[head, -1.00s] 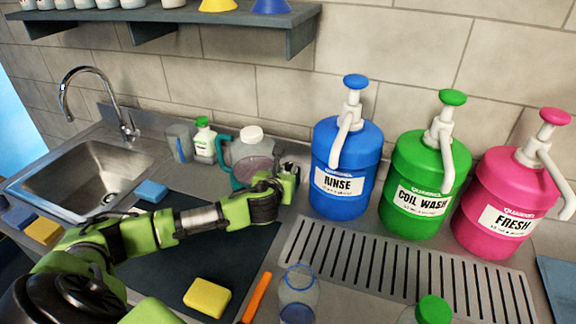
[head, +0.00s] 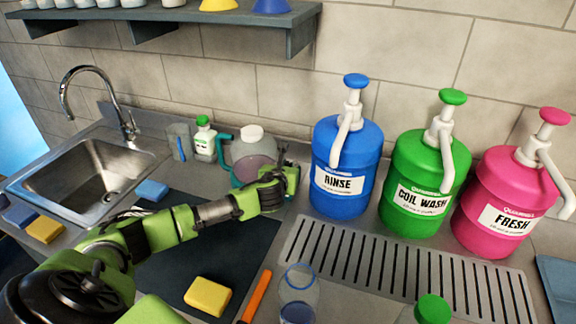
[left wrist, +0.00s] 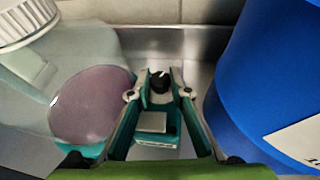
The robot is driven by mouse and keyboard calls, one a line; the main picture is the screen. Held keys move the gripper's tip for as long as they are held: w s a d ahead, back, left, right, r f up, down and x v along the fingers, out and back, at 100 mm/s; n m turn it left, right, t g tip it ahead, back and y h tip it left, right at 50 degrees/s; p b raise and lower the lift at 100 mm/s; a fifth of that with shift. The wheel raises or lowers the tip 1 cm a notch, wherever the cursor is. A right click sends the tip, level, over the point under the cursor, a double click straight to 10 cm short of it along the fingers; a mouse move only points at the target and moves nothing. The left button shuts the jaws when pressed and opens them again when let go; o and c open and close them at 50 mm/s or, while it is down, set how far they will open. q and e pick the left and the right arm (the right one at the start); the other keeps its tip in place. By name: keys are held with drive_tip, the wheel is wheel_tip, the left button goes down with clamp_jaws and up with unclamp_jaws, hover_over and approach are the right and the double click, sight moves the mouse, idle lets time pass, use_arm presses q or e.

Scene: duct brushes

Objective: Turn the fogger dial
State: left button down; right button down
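The fogger (head: 252,150) is a translucent jug-like tank with purple liquid, a white cap and a teal handle, on the counter behind the dark mat. My left gripper (head: 281,154) is at its right side, with fingers pointing toward the wall; the dial is hidden there. In the left wrist view, the dial (left wrist: 159,81) is a small black knob with a white mark. It lies between the fingertips of my left gripper (left wrist: 159,76), which is open with a narrow gap on either side. The fogger tank (left wrist: 92,105) is left of the fingers. My right gripper is not in view.
The blue RINSE bottle (head: 346,150) stands close right of my left gripper. Green (head: 420,165) and pink (head: 500,195) pump bottles stand beyond it. A white bottle with a green cap (head: 204,143) is left of the fogger. A yellow sponge (head: 207,297) lies on the mat.

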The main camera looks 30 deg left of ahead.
use_arm(q)
drive_tip(key=shift+d+r+n+g+y+p, duration=0.2)
drive_tip(key=shift+n+g+y+p, duration=0.1)
drive_tip(key=shift+n+y+p, duration=0.4)
drive_tip(key=shift+w+f+n+g+y+p, duration=0.15)
drive_tip(key=shift+n+g+y+p, duration=0.3)
drive_tip(key=shift+n+y, duration=0.5)
drive_tip(key=c, duration=2.1)
unclamp_jaws()
drive_tip(key=shift+c, duration=0.2)
drive_tip(key=v, duration=1.2)
